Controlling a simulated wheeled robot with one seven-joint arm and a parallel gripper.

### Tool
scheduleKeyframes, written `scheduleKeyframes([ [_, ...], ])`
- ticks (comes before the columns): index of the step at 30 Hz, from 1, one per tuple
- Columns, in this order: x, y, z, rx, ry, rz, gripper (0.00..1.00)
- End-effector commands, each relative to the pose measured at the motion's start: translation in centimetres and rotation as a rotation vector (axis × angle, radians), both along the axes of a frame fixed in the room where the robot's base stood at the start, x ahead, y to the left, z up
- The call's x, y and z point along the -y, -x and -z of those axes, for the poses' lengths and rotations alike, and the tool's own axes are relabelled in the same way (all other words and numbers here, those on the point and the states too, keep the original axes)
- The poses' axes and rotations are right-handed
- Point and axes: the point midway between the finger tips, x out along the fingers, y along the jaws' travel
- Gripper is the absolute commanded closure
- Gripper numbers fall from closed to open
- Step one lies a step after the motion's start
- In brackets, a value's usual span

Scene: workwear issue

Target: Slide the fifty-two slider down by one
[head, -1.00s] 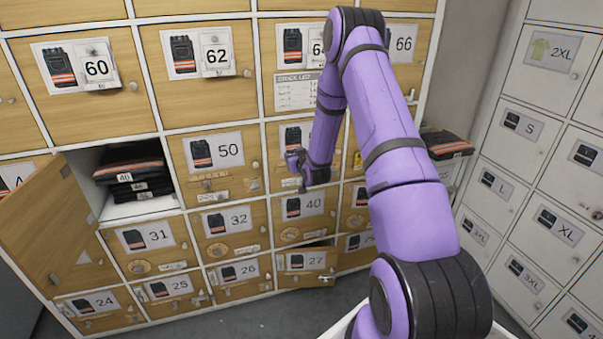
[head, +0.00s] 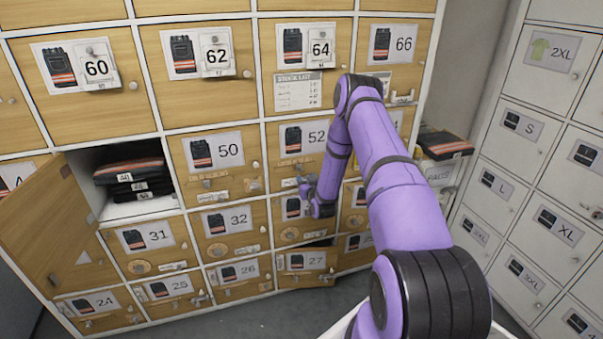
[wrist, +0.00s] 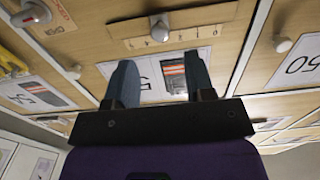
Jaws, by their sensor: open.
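The locker door with the 52 label (head: 303,137) is in the middle of the head view. In the wrist view, which is upside down, its label (wrist: 170,75) shows between my fingers, partly covered by them. The fifty-two slider (wrist: 160,28) is a small metal knob on a pale marked strip (wrist: 205,24), above the fingertips in that view. In the head view the strip is small and partly behind my arm. My gripper (head: 305,186) is in front of the lower part of this door. In the wrist view my gripper (wrist: 160,78) is open, with nothing between its fingers.
The locker 50 label (head: 229,149) is to the left, and the locker 40 label is partly hidden by my gripper. An open door (head: 50,225) swings out at the lower left beside folded clothes (head: 130,170). Door 27 (head: 305,263) stands slightly ajar below.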

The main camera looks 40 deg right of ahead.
Motion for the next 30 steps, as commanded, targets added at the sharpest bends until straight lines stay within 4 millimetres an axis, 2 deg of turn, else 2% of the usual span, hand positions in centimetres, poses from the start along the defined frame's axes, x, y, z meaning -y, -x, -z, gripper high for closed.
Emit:
scheduleKeyframes([
  [3,0.7,-2.0,0.0,0.003,0.001,0.0,0.51],
  [10,1.7,-4.8,0.0,0.0,0.0,0.0,0.51],
  [15,2.0,-5.7,0.0,0.0,0.0,0.0,0.51],
  [23,2.1,-5.8,0.0,-0.001,0.0,0.0,0.51],
  [26,2.1,-5.8,0.0,-0.001,0.0,0.0,0.69],
  [30,2.1,-5.7,0.0,-0.001,0.0,0.0,1.0],
])
